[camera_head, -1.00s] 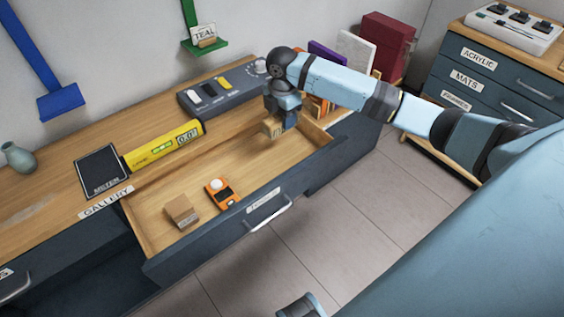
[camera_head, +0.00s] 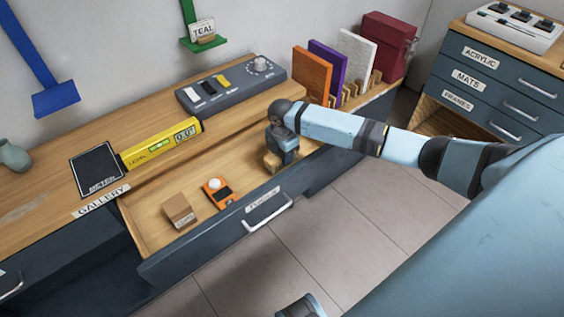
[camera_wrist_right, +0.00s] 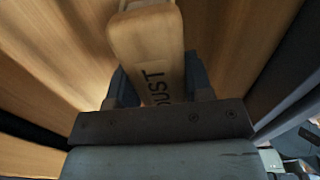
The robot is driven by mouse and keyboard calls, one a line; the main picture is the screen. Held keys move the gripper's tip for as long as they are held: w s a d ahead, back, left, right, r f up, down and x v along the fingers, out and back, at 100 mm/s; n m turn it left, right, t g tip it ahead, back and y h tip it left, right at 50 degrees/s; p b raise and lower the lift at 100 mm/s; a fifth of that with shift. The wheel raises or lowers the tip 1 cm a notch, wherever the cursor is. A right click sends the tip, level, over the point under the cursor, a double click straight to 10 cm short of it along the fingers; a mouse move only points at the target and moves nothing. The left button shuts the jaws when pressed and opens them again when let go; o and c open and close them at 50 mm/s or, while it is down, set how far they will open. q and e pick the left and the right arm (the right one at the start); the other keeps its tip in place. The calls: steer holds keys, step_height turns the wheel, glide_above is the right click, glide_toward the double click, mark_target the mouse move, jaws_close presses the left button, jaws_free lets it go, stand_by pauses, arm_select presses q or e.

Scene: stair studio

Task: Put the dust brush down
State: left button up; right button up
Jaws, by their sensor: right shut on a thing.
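The dust brush (camera_head: 271,161) is a pale wooden block held low inside the right part of the open drawer (camera_head: 149,229). My right gripper (camera_head: 282,158) points down and is shut on it. In the right wrist view, the brush (camera_wrist_right: 147,45) stands between the two fingers, with the letters "DUST" partly visible on its face. The drawer's wooden floor shows around it. I cannot tell whether the brush touches the floor.
In the drawer, a small cardboard box (camera_head: 179,211) and an orange meter (camera_head: 218,192) lie left of the brush. On the desk are a yellow level (camera_head: 160,143), a dark control panel (camera_head: 231,87) and upright colored boards (camera_head: 312,75). The drawer floor between meter and brush is clear.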

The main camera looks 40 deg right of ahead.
step_height(320, 180, down, 3)
steer(key=shift+f+p, duration=0.15)
steer(key=shift+p, duration=0.15)
steer(key=shift+c, duration=0.3)
steer(key=shift+f, duration=0.1)
steer(key=o, duration=0.9)
steer(key=shift+f, duration=0.15)
